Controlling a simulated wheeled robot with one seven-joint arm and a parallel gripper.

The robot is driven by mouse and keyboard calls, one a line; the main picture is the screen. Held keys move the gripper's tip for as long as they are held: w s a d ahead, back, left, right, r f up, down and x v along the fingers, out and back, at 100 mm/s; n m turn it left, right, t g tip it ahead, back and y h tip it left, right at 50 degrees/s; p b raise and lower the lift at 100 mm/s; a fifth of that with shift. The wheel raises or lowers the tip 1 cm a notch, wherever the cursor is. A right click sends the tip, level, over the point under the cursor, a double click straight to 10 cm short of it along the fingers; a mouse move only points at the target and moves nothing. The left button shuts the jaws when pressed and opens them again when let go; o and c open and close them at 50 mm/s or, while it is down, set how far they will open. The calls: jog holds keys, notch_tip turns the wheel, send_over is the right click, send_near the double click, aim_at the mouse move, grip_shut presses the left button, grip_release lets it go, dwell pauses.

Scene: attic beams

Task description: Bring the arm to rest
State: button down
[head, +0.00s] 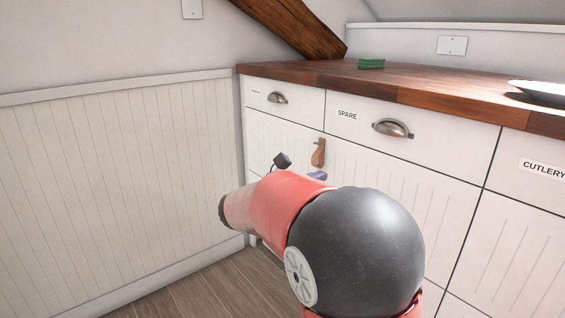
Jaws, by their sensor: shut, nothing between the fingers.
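My arm (285,207) reaches forward from the bottom of the head view, with a red and pink link beyond a large dark round joint (358,248). It is bent in front of the white cabinets, and its far end points left. A small dark block (282,160) shows just above the arm, and I cannot tell if it is part of my wrist. My gripper's fingers cannot be made out; they seem hidden behind the arm.
White cabinets with a SPARE drawer (415,140) and a CUTLERY drawer (536,165) stand ahead, drawers shut. A brown pull (318,152) and a small purple thing (317,176) show beyond my arm. On the wooden counter (430,85) are a green stack (371,64) and a white dish (545,92).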

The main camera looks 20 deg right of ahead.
jog(key=s+f+m+g+y+p, duration=0.25)
jog(key=s+m+y+p, duration=0.25)
jog(key=s+m+y, duration=0.8)
jog(key=s+a+m+t+y+p, duration=0.2)
jog(key=s+a+m+y+p, duration=0.2)
jog(key=s+a+m, duration=0.5)
jog(key=s+a, duration=0.4)
jog(key=shift+s+a, duration=0.25)
